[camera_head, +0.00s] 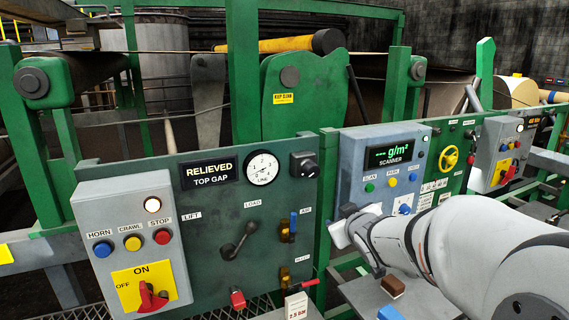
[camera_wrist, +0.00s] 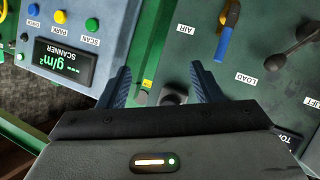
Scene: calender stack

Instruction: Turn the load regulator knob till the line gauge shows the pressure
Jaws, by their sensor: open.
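The line gauge (camera_head: 262,168) is a round white dial on the green panel; its needle is too small to read surely. The black regulator knob (camera_head: 304,165) sits just right of it. My gripper (camera_head: 347,222) is open, below and right of the knob in the head view. In the wrist view the dark knob (camera_wrist: 174,96) shows between the two blue fingers of my gripper (camera_wrist: 164,84), partly hidden by the gripper body; I cannot tell contact. A white card (camera_head: 296,306) at the panel's foot seems to read 2.5.
The load lever (camera_head: 238,240) and the blue-handled air valve (camera_head: 291,226) are on the same panel. A grey button box (camera_head: 133,240) is at left. The scanner box (camera_head: 385,160) is close behind my gripper. Small blocks (camera_head: 393,287) lie on a grey shelf below my arm.

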